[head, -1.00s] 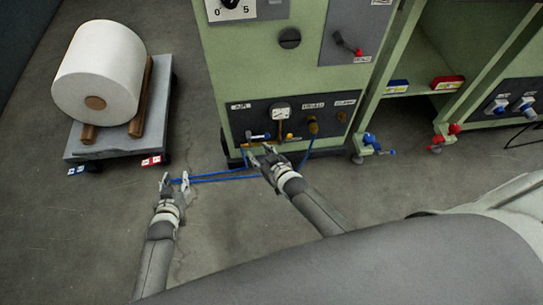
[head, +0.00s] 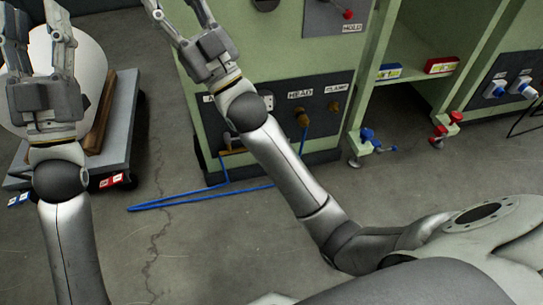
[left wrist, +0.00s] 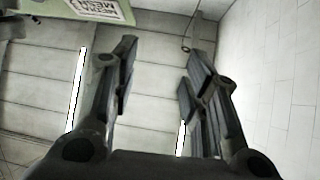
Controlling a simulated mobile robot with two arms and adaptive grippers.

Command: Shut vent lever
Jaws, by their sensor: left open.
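No lever marked as a vent shows in these frames. A green machine (head: 270,45) has a dark lower panel (head: 325,121) with brass fittings (head: 303,116) labelled HEAD and CLAMP; my right arm hides its left part. Higher up is a red-knobbed lever (head: 348,14) above a MOLD label. My left gripper (head: 38,25) is raised at the far left, open and empty, in front of a white roll. In the left wrist view its fingers (left wrist: 155,70) stand apart with nothing between them. My right gripper (head: 182,12) is raised before the machine, fingers apart, tips cut off at the top.
The white roll (head: 92,75) sits on a grey cart (head: 122,145) at left. A blue hose (head: 165,204) loops over the open floor. Red and blue boxes (head: 440,65) lie on a shelf at right. A green lettered sign (left wrist: 95,10) shows in the wrist view.

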